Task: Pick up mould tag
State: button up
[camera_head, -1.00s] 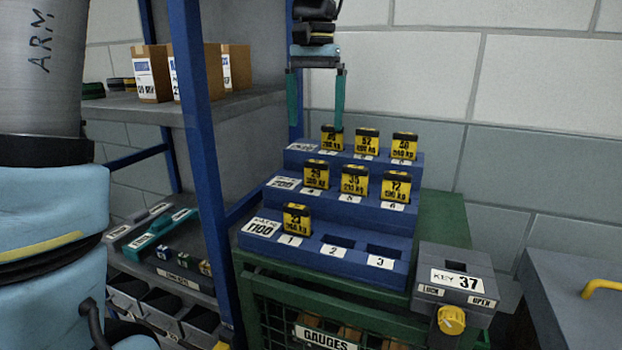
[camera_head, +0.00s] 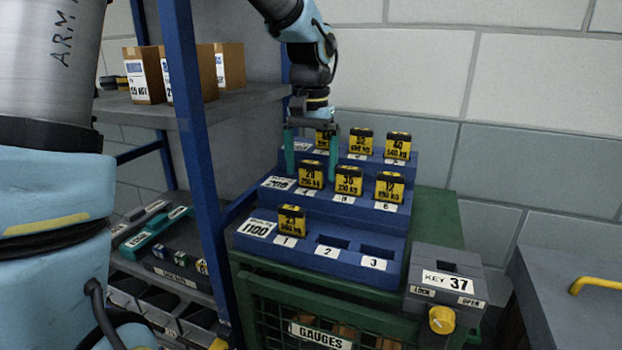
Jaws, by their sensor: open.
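Yellow-and-black mould tags stand in a stepped blue rack. The front step (camera_head: 345,249) holds one tag (camera_head: 292,221) in slot 1; slots 2 and 3 are empty. The middle step holds a left tag (camera_head: 311,175), a centre tag (camera_head: 348,180) and a right tag (camera_head: 389,187). On the back step are a centre tag (camera_head: 360,141), a right tag (camera_head: 397,146) and a left tag (camera_head: 323,140) partly hidden by my gripper. My gripper (camera_head: 311,176) points down, open, its teal fingers on either side of the middle step's left tag in the picture. I see no contact.
A blue-framed shelf (camera_head: 195,140) with cardboard boxes (camera_head: 145,75) stands close on the left. A grey key box (camera_head: 447,285) with a yellow knob sits right of the rack. The rack stands on a green gauges cabinet (camera_head: 440,222). A wall is behind.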

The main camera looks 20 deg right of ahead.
jog(key=c, duration=1.4)
jog(key=shift+c, duration=0.2)
jog(key=shift+r, duration=0.1)
notch_tip(320, 180, up, 10)
jog(key=shift+f+b, duration=0.2)
jog(key=shift+b, duration=0.7)
jog(key=shift+r, duration=0.1)
jog(key=shift+r, duration=0.1)
jog(key=shift+r+p, duration=0.9)
jog(key=shift+p, duration=0.15)
jog(key=shift+f, duration=0.15)
